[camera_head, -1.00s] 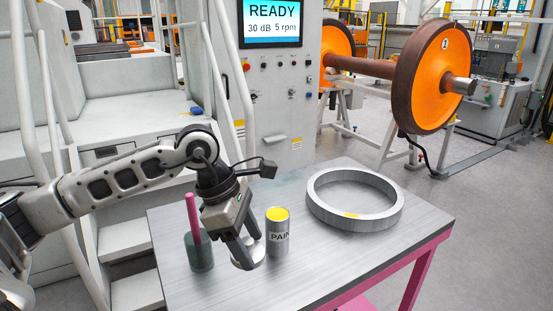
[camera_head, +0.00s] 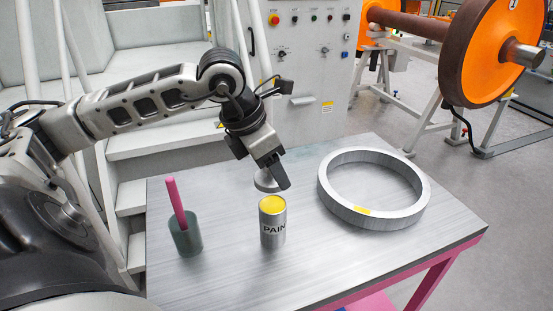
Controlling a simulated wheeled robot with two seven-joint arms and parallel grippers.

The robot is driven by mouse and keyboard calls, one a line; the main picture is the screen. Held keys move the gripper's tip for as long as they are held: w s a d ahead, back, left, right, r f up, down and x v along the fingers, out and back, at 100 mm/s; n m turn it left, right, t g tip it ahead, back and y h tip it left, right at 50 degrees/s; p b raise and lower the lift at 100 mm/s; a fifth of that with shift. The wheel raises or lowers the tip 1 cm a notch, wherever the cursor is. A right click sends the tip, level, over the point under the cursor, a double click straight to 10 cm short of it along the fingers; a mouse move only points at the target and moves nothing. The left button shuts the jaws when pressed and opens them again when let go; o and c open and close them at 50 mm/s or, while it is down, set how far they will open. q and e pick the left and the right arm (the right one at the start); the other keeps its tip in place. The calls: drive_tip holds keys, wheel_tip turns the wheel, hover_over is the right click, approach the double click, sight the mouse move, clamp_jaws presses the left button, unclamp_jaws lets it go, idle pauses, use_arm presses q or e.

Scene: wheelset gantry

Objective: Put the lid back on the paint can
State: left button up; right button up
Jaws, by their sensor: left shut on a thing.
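The paint can (camera_head: 272,232) stands upright on the table, a silver cylinder with "PAIN" visible on its side and yellow paint showing in its open top. My left gripper (camera_head: 269,181) is shut on the lid (camera_head: 265,184), a round grey disc. It holds the lid above and slightly behind the can's top in the picture, apart from it as far as I can tell. The fingers hide part of the lid. My right gripper is not in view.
A dark green cup (camera_head: 187,238) with a pink stick (camera_head: 175,199) stands left of the can. A large metal ring (camera_head: 411,218) with a yellow mark lies to the right. The grey table (camera_head: 330,262) is clear in front. A control cabinet (camera_head: 308,80) stands behind.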

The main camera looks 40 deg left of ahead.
use_arm(q)
wheel_tip(320, 180, down, 3)
drive_tip(key=shift+b, duration=0.8)
wheel_tip(320, 180, down, 2)
drive_tip(key=shift+f+b, duration=0.15)
drive_tip(key=shift+b, duration=0.95)
drive_tip(key=shift+w+f, duration=0.1)
drive_tip(key=shift+f, duration=0.1)
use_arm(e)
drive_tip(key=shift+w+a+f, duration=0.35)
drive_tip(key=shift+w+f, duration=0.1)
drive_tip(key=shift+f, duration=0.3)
use_arm(q)
drive_tip(key=shift+r, duration=0.1)
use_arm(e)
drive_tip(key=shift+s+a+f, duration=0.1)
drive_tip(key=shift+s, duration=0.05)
use_arm(q)
drive_tip(key=shift+b, duration=0.45)
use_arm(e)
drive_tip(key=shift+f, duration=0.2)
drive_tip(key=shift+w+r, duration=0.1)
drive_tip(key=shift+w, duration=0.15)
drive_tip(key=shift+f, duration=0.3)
